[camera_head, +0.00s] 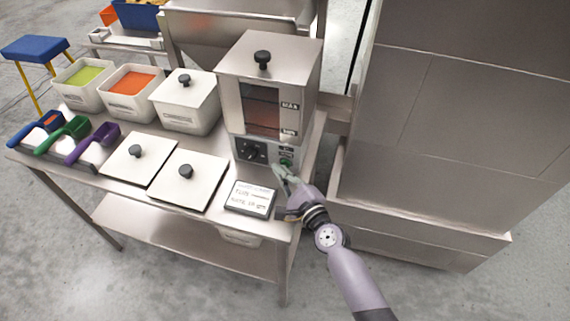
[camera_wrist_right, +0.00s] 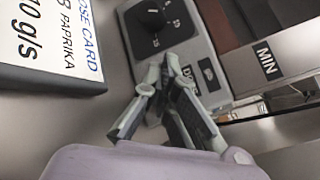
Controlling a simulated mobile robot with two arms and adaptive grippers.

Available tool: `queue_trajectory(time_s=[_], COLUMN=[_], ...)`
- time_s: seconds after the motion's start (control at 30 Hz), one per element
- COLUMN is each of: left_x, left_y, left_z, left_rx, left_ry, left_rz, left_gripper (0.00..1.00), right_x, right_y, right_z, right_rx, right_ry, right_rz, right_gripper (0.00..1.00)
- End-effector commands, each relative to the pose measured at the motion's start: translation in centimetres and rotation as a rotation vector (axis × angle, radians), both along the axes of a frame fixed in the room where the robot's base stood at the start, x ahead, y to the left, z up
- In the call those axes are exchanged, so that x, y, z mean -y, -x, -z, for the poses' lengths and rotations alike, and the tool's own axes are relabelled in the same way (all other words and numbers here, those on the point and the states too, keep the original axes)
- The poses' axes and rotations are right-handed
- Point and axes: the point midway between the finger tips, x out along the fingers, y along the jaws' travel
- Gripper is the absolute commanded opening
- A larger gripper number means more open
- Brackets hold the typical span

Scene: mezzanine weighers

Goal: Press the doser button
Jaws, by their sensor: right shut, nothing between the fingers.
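The doser (camera_head: 230,85) is a steel box with a dark-red window at the back right of the steel table. Its front panel has a black dial (camera_head: 250,150) and a green button (camera_head: 286,162) to the right of it. My right gripper (camera_head: 280,170) is shut and empty, its tips at the panel just below the green button. I cannot tell whether they touch it. In the right wrist view the shut fingers (camera_wrist_right: 162,68) point at the panel beside a partly covered label, and the button is hidden behind them. The dial (camera_wrist_right: 150,17) shows above. My left gripper is out of view.
A dose card (camera_head: 250,198) lies in front of the doser. Two lids (camera_head: 200,185) (camera_head: 125,165), a closed bin (camera_head: 183,110), open green and orange bins and several scoops (camera_head: 88,145) fill the left side. A large steel cabinet (camera_head: 440,130) stands close on the right.

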Motion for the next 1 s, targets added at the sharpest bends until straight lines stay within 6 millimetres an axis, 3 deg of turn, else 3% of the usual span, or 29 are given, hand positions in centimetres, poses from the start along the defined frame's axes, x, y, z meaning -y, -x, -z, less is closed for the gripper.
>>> queue_trajectory(time_s=[0.27,0.73,1.0], left_x=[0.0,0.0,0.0], left_y=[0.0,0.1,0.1], left_z=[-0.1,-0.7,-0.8], left_rx=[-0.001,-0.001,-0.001], left_ry=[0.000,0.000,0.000], left_rz=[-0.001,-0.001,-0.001], left_gripper=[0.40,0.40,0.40], right_x=[-0.1,-1.6,-1.9], right_y=[0.3,4.7,5.8], right_z=[0.0,0.1,0.0], right_rx=[-0.001,-0.003,-0.001], right_ry=[-0.001,0.000,-0.001], right_rz=[-0.001,-0.003,-0.001], right_gripper=[0.00,0.00,0.00])
